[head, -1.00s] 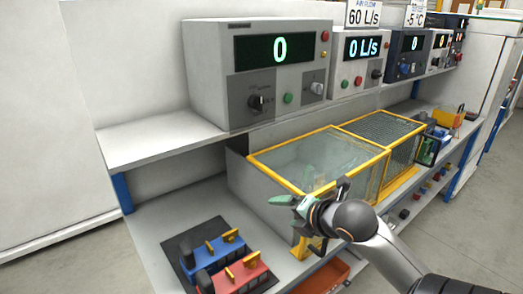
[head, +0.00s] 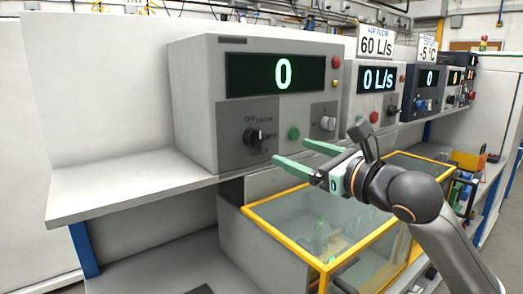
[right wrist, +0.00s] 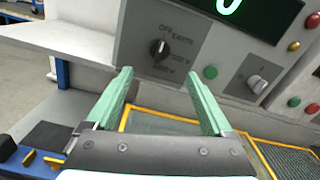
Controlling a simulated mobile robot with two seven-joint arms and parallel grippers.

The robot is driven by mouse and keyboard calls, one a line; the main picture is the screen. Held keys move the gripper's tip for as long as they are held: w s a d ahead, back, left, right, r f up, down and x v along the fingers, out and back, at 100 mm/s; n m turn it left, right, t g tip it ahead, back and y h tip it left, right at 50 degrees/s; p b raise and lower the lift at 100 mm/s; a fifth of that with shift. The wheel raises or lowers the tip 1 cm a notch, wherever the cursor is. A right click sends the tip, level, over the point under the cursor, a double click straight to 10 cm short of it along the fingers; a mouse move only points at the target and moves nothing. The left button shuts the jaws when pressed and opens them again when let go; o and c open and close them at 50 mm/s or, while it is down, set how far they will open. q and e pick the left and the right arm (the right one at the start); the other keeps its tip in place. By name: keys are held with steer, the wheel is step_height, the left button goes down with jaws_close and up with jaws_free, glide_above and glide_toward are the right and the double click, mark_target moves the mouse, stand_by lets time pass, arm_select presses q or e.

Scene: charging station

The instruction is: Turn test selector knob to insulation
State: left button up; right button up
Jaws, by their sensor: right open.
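The test selector knob (head: 254,137) is a black rotary knob on the grey front panel of the leftmost tester (head: 200,110). Labels OFF, EARTH and voltage marks surround it; its exact pointing is hard to read. The knob also shows in the right wrist view (right wrist: 158,47), above and between the fingers. My right gripper (head: 300,158) is open and empty, its green fingers pointing left, below and right of the knob and apart from it. It also shows in the right wrist view (right wrist: 160,95). My left gripper is not in view.
A green button (head: 293,133) and a grey rotary switch (head: 327,123) sit right of the knob. The tester stands on a shelf (head: 130,187). A yellow-framed clear box (head: 340,225) lies below my gripper. More instruments line up to the right.

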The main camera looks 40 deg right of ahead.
mark_target(260, 140)
steer(key=w, duration=0.7)
steer(key=w+d+p, duration=0.1)
steer(key=w, duration=0.2)
steer(key=shift+w+r, duration=0.1)
steer(key=shift+w, duration=0.15)
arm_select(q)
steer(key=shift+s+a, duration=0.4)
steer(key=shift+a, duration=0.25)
arm_select(e)
steer(key=shift+w+d, duration=0.15)
steer(key=shift+w, duration=0.75)
steer(key=shift+c, duration=0.3)
jaws_close()
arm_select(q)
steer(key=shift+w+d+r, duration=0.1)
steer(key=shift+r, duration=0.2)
